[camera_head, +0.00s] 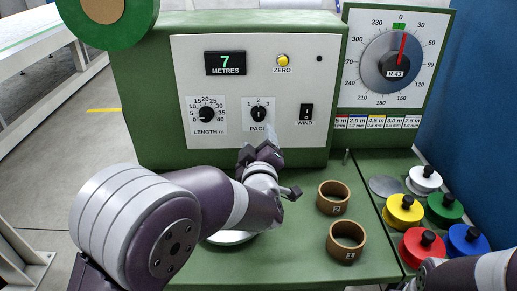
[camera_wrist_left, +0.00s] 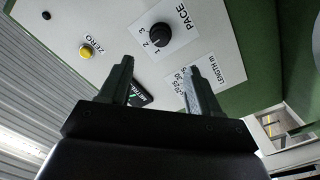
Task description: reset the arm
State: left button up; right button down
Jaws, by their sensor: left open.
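My left gripper (camera_head: 261,151) is open and empty in front of the lower part of the white control panel (camera_head: 185,75), just below the PACE knob (camera_head: 258,114). In the left wrist view the two fingers of my left gripper (camera_wrist_left: 162,75) stand apart with nothing between them. The PACE knob (camera_wrist_left: 160,35) shows beyond them, apart from both fingers. One finger covers part of the LENGTH label, and the display is partly hidden. My right arm shows only at the bottom right corner of the head view; its gripper is not seen.
The panel bears a display (camera_head: 225,63) reading 7 metres, a yellow ZERO button (camera_head: 283,61), a LENGTH knob (camera_head: 207,115) and a WIND switch (camera_head: 306,112). Brown rings (camera_head: 333,197) and several coloured knobbed discs (camera_head: 404,210) occupy the green bench's right side.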

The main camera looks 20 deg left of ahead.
pick_arm(q)
jog(key=shift+s+d, duration=0.2)
jog(key=shift+s, duration=0.45)
jog(key=s+f+m+g+h+p, duration=0.1)
jog(key=s+f+m+g+h, duration=0.1)
jog(key=s+f+m+g, duration=0.1)
jog(key=s+f+m+g+h+p, duration=0.1)
jog(key=s+f+m+g+p, duration=0.1)
jog(key=s+f+m+g, duration=0.1)
jog(key=s+f+m+g+h+p, duration=0.1)
jog(key=s+f+m+g+h, duration=0.1)
jog(key=s+f+m+g, duration=0.1)
jog(key=shift+s+d+f+g+h, duration=0.2)
jog(key=shift+s+f, duration=0.15)
jog(key=shift+f, duration=0.2)
jog(key=shift+s+d+f+g+h, duration=0.1)
jog(key=shift+s+f+g, duration=0.1)
jog(key=shift+s+f, duration=0.25)
jog(key=s+a+f+m+g, duration=0.1)
jog(key=s+g, duration=0.1)
jog(key=s, duration=0.2)
jog(key=s+a+f+m+g+p, duration=0.1)
jog(key=s+g, duration=0.1)
jog(key=s, duration=0.2)
jog(key=s+a+f+m+g, duration=0.1)
jog(key=s+g, duration=0.1)
jog(key=s, duration=0.2)
jog(key=shift+s+a+f+p, duration=0.2)
jog(key=shift+s+f+p, duration=0.1)
